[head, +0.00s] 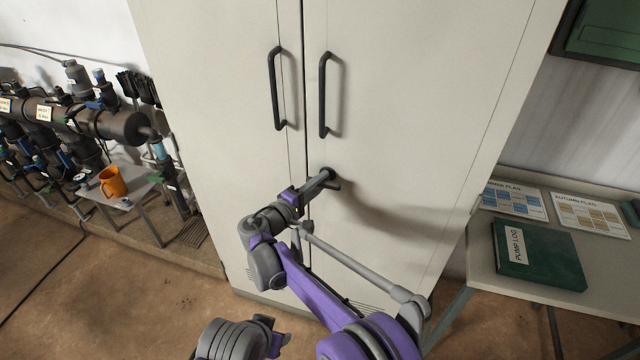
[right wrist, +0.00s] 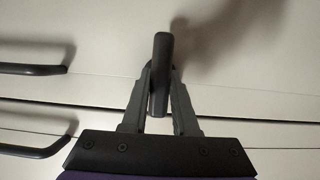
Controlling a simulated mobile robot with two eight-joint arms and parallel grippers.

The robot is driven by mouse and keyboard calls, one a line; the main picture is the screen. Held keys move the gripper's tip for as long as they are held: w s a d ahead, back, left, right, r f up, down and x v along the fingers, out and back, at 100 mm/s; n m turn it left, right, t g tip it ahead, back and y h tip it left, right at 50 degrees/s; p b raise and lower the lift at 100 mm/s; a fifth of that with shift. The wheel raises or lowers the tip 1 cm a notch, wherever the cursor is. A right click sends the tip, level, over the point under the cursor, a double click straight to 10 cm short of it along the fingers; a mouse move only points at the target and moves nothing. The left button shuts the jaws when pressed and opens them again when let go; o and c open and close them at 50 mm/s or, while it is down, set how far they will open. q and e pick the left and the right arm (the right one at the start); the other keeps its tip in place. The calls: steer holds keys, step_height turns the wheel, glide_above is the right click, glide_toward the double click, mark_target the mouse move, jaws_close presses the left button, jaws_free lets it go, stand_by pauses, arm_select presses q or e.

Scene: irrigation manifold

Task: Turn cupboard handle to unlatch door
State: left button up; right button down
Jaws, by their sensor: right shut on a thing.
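The pale cupboard (head: 420,110) has two tall doors with a narrow seam between them. Two long black pull bars, one left (head: 276,88) and one right (head: 324,95), are fixed beside the seam. Below them, on the right door near the seam, is a small dark turn handle (head: 327,174). My right gripper (head: 326,184) is at that handle. In the right wrist view, both fingers (right wrist: 160,90) are shut on the dark handle (right wrist: 161,72), one on each side. The cupboard doors look closed.
At the left, an orange mug (head: 112,182) stands on a small table (head: 135,204) beside dark pipes (head: 70,112). At the right, a desk (head: 480,262) holds a green pump log binder (head: 540,256) and plan sheets (head: 590,214). The floor before the cupboard is bare.

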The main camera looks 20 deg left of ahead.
stand_by(0.3)
steer(key=c, duration=0.7)
jaws_free()
